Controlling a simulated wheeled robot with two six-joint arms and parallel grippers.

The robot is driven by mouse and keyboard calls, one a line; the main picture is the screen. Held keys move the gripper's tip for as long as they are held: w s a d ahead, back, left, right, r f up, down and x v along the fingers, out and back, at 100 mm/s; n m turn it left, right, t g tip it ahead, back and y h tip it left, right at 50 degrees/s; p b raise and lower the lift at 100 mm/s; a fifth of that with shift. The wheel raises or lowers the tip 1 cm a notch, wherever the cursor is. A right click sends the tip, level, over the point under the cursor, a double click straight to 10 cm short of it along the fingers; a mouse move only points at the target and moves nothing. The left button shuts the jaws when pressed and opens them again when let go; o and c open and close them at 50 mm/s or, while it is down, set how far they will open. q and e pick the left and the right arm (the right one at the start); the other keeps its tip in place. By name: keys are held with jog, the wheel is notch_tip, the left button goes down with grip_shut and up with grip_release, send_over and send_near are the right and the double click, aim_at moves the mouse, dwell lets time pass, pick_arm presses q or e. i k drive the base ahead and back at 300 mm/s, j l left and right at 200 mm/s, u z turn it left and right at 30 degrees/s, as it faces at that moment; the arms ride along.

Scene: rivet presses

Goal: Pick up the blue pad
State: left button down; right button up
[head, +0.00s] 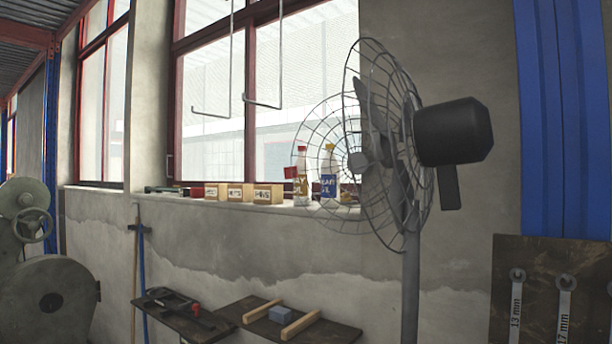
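A small blue-grey block (282,314), which looks like the blue pad, lies on a dark board (233,307) at the bottom centre of the head view. It sits between two light wooden strips (301,325) that run slantwise on the board. Neither of my grippers shows in the head view.
A large wire-cage fan (390,150) on a grey pole (410,285) stands right of the board. A second dark board (165,312) with tools is at its left. A grey machine (45,295) stands far left. Boxes and bottles (329,180) line the windowsill. Wrenches (564,300) hang right.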

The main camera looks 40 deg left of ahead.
aim_at(282, 316)
jog(key=j+z, duration=0.1)
jog(key=j, duration=0.95)
jog(key=j+z, duration=0.1)
jog(key=j, duration=0.95)
jog(key=j+z, duration=0.1)
jog(key=j, duration=0.95)
jog(key=k+j+z, duration=0.1)
jog(key=j, duration=0.95)
